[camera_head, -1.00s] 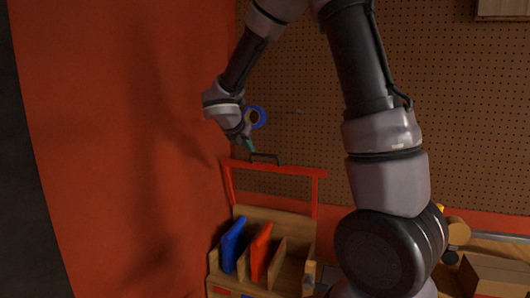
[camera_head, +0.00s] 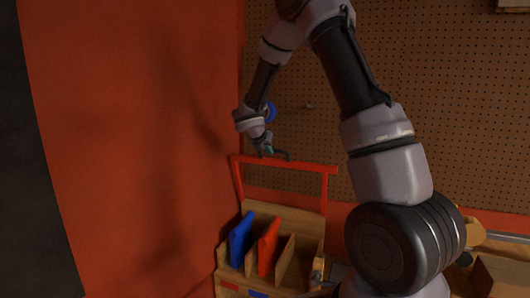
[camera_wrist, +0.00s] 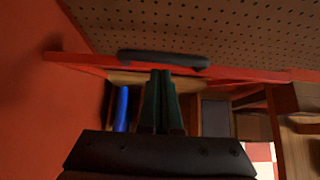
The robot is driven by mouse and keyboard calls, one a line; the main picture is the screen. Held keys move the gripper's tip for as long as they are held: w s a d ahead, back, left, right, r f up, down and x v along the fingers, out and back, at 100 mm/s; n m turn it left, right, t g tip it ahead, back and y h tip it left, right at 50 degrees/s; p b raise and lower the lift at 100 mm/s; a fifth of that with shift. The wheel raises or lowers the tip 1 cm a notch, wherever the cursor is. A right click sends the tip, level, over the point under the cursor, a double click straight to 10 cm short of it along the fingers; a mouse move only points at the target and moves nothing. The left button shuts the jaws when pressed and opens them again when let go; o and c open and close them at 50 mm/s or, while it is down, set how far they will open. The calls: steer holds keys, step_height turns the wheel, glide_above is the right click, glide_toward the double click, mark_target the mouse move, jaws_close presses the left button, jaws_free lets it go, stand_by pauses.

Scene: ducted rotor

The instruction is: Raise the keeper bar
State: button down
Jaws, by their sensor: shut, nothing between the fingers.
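The keeper bar (camera_head: 305,169) appears to be the red crossbar on upright red posts above a wooden rack (camera_head: 228,266). It stands well above the rack's slots. A black handle (camera_head: 281,155) sits on its top edge. My gripper (camera_head: 268,151) is just above the left part of the handle; I cannot tell whether it touches. In the wrist view the fingers (camera_wrist: 161,75) are together with nothing between them, pointing at the middle of the black handle (camera_wrist: 150,57). The red bar (camera_wrist: 85,64) runs across behind the fingers.
A blue panel (camera_head: 240,240) and a red panel (camera_head: 268,249) stand in the rack's slots. A red wall (camera_head: 120,150) is close on the left and a pegboard (camera_head: 440,110) is behind. Wooden boxes (camera_head: 497,275) lie at the right.

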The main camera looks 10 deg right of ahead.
steer(key=shift+w+d, duration=0.2)
steer(key=w+d+r, duration=0.1)
steer(key=w+d, duration=0.1)
steer(key=w, duration=0.1)
steer(key=w+d+r, duration=0.1)
steer(key=w+d, duration=0.1)
steer(key=w, duration=0.1)
steer(key=w+d, duration=0.2)
steer(key=w, duration=0.1)
steer(key=shift+d+r, duration=0.2)
steer(key=shift+r, duration=0.2)
